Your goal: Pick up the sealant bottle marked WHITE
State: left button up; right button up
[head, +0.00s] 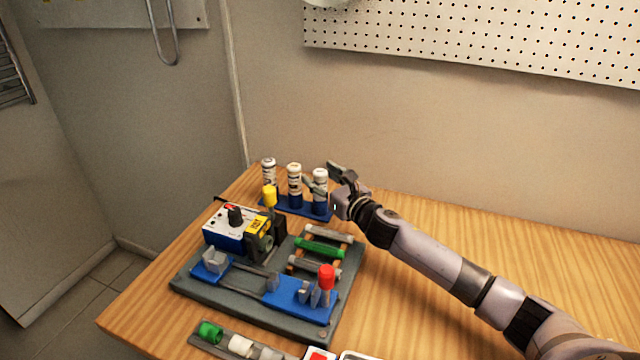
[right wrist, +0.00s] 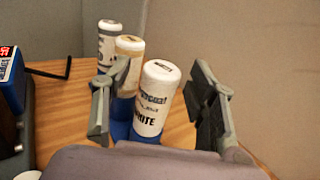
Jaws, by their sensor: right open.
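The sealant bottle marked WHITE (right wrist: 152,100) stands upright, nearest in the right wrist view, its label partly legible. In the head view it is the rightmost bottle (head: 320,190) in the blue rack (head: 283,209). My right gripper (head: 326,178) is open around this bottle. In the right wrist view the jaws (right wrist: 160,85) stand on either side of it, with a clear gap on the right and a smaller one on the left. My left gripper is not in view.
Two similar bottles stand in the rack, the middle one (head: 294,184) and the left one (head: 269,169). A blue and white device (head: 224,236) and a grey fixture board (head: 230,303) lie in front. The wooden table (head: 450,235) is clear to the right, beyond my arm.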

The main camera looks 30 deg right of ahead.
jog(key=shift+w, duration=0.2)
jog(key=shift+c, duration=0.4)
grip_shut()
